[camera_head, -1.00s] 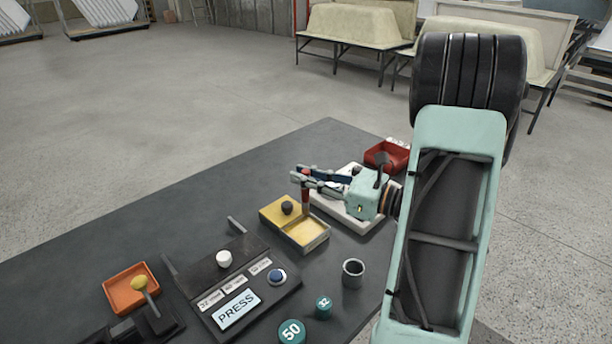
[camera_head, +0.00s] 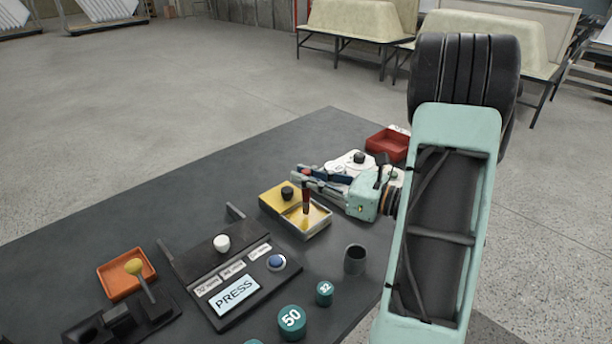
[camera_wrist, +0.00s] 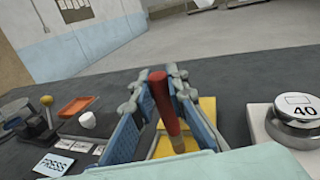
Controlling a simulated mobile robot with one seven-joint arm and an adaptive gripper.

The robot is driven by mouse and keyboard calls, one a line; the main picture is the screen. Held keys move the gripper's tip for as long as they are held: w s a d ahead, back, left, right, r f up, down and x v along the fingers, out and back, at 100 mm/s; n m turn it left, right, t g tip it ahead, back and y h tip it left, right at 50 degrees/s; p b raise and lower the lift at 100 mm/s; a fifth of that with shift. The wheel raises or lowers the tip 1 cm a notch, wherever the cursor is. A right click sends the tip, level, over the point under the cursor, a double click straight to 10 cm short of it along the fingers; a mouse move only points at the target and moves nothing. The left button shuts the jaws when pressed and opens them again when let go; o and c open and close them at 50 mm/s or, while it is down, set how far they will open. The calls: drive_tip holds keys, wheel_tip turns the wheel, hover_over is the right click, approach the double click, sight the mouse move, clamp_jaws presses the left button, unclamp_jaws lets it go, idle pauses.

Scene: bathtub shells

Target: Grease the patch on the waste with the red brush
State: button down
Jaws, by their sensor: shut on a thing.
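My gripper (camera_head: 304,180) is shut on the red brush (camera_head: 306,194), which it holds roughly upright. The brush (camera_wrist: 163,98) also shows between the blue finger pads in the wrist view. Its lower end is over or in the open compartment of the yellow tray (camera_head: 281,190); I cannot tell if it touches the bottom. Behind my gripper, a white block (camera_head: 340,163) is partly hidden. In the wrist view, a round metal piece (camera_wrist: 300,123) with a white cap marked 40 sits on this block at the right; it seems to be the waste. No patch can be made out.
A red tray (camera_head: 388,144) stands behind the white block. A dark cup (camera_head: 356,259) and teal weights marked 32 (camera_head: 324,292) and 50 (camera_head: 291,321) stand at the front right. A PRESS panel (camera_head: 234,293) and an orange tray (camera_head: 120,281) are to the left. The bench's far left is clear.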

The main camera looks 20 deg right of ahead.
drive_tip(key=shift+f+b, duration=0.45)
drive_tip(key=shift+f, duration=0.3)
idle(1.4)
wheel_tip(320, 180, up, 7)
drive_tip(key=p, duration=0.6)
drive_tip(key=shift+r, duration=0.2)
drive_tip(key=shift+f, duration=0.1)
idle(0.6)
